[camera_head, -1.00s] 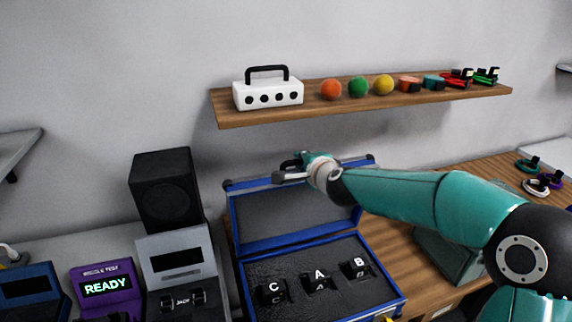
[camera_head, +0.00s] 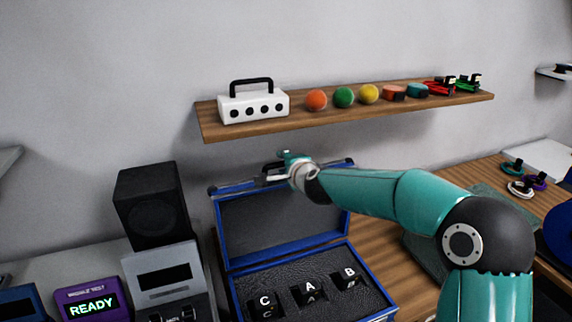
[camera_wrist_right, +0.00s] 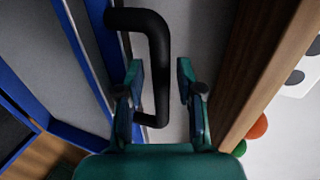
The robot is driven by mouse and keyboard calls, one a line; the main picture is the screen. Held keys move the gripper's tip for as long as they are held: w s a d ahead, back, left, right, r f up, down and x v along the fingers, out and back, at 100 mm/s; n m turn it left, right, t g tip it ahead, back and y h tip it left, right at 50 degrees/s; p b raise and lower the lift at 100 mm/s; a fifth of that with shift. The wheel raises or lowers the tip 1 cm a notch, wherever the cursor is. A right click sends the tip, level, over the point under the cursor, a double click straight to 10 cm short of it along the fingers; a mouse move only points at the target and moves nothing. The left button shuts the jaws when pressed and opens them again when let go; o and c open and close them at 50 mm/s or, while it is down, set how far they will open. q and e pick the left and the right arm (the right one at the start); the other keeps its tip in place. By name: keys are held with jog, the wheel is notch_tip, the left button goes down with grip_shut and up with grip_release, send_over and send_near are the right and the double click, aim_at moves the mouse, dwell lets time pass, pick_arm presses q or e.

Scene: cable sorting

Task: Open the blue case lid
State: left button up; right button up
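The blue case (camera_head: 224,253) stands open on the wooden table in the head view. Its lid (camera_head: 219,231) is raised and leans near the wall behind the base. My right gripper (camera_head: 272,172) is at the lid's top edge. In the right wrist view the gripper (camera_wrist_right: 159,75) is open, its fingers on either side of the black handle (camera_wrist_right: 158,55), with gaps showing. The blue lid edge (camera_wrist_right: 85,55) is left of the fingers. My left gripper is not in view.
A wooden shelf (camera_head: 350,119) with a white box (camera_head: 253,104), balls and small parts hangs above the lid. A black speaker (camera_head: 150,205) and a grey device (camera_head: 165,279) stand left of the case. Cable rings (camera_head: 520,187) lie at the right.

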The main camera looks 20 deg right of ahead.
jog(key=shift+s+a, duration=0.1)
jog(key=shift+a, duration=0.05)
jog(key=v, duration=1.2)
dwell(0.4)
